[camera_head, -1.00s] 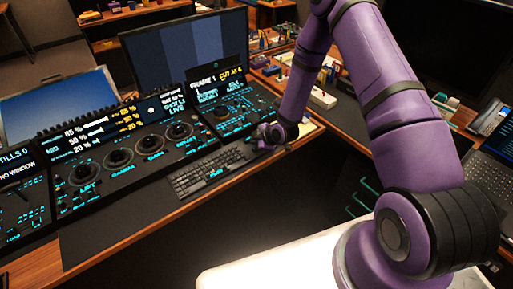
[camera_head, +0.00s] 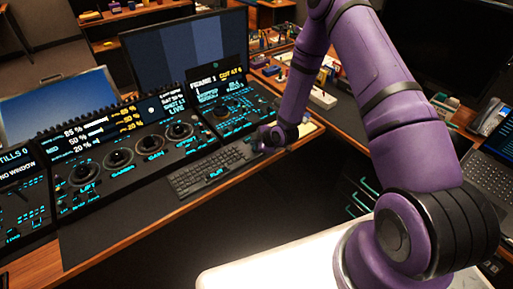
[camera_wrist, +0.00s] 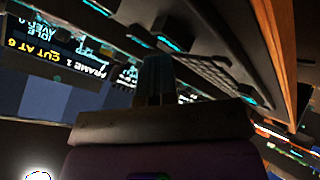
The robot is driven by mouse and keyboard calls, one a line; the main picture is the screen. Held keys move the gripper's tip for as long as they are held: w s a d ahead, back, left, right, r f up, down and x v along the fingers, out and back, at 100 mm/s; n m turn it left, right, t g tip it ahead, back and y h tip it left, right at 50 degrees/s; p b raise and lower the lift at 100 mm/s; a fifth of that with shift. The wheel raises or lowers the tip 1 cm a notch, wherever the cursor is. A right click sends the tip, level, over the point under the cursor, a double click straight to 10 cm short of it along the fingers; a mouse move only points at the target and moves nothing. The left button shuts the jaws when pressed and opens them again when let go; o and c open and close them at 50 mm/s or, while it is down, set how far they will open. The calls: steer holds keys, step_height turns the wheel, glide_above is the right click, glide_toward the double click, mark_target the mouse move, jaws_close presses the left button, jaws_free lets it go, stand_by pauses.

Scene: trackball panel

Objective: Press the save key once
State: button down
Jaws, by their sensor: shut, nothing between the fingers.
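The trackball panel (camera_head: 135,150) stands on the desk with several black balls and rings under a lit screen. A right-hand section (camera_head: 232,108) has its own screen reading FRAME 1 and CUT AT 6, with small cyan-lit keys. I cannot read a save label on any key. My gripper (camera_head: 262,143) is near the right end of the keyboard, just below the right-hand section. In the wrist view its fingers (camera_wrist: 155,75) are together and empty, pointing toward the panel edge and keyboard. I cannot tell whether the fingertips touch anything.
A black keyboard (camera_head: 212,170) lies in front of the panel, close to my gripper. A dark monitor (camera_head: 188,50) stands behind. A desk phone (camera_head: 488,118) and a laptop (camera_head: 485,175) are at the right. The front desk mat (camera_head: 120,225) is clear.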

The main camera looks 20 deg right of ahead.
steer(key=shift+f, duration=0.55)
stand_by(0.4)
steer(key=shift+r, duration=0.15)
stand_by(0.3)
steer(key=shift+r, duration=0.85)
steer(key=shift+r, duration=2.5)
